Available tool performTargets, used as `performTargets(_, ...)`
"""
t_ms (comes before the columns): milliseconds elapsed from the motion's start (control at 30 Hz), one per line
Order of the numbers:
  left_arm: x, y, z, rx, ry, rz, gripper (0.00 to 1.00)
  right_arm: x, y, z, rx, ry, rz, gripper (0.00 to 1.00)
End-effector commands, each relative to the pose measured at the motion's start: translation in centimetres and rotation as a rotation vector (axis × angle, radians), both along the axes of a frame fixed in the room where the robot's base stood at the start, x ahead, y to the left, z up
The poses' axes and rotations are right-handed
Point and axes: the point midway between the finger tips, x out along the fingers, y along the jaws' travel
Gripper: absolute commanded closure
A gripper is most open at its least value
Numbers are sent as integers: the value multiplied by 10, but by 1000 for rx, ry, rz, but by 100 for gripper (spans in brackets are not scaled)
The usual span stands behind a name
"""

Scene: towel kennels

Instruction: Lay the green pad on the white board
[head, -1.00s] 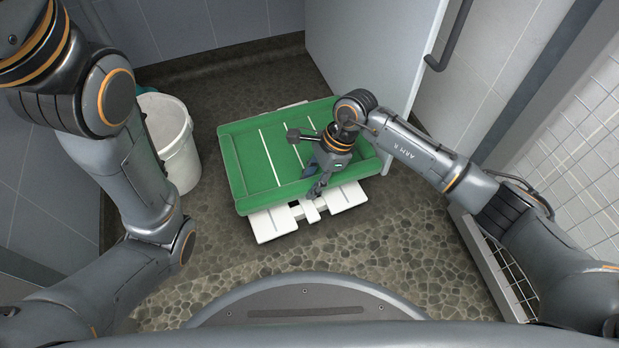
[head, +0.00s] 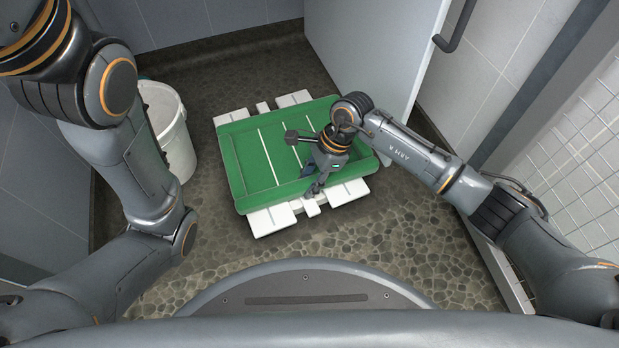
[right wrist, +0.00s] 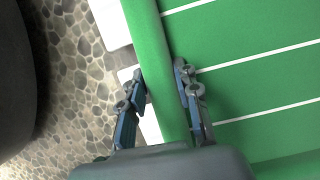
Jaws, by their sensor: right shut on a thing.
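The green pad (head: 253,160), with a raised rim and white stripes, lies over the white board (head: 270,220) in the head view. White slats of the board stick out past the pad at its far and near sides. My right gripper (head: 312,192) is at the pad's near edge. In the right wrist view, the fingers of the right gripper (right wrist: 160,88) are shut on the pad's rolled green rim (right wrist: 165,75), one on each side. Whether the pad rests fully on the board cannot be told. My left arm shows at the left, but its gripper is out of view.
A white bucket (head: 172,130) stands left of the board. A pale door panel (head: 370,50) with a dark handle (head: 455,28) is behind at the right. Pebbled floor (head: 215,240) lies open in front of the board.

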Motion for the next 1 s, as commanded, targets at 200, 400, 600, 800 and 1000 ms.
performTargets(200, 0, 0, 0, 0, 0, 1, 58, 0, 0, -2, 0, -1, 0, 46)
performTargets(400, 0, 0, 0, 0, 0, 1, 58, 0, 0, -2, 0, -1, 0, 46)
performTargets(600, 0, 0, 0, 0, 0, 1, 58, 0, 0, 2, 1, -1, 0, 46)
performTargets(800, 1, 0, 16, -1, 1, 1, 58, 2, -6, 27, -1, -3, -2, 46)
performTargets(1000, 0, 0, 43, -1, -1, 1, 58, 6, -19, 59, -2, -2, -2, 46)
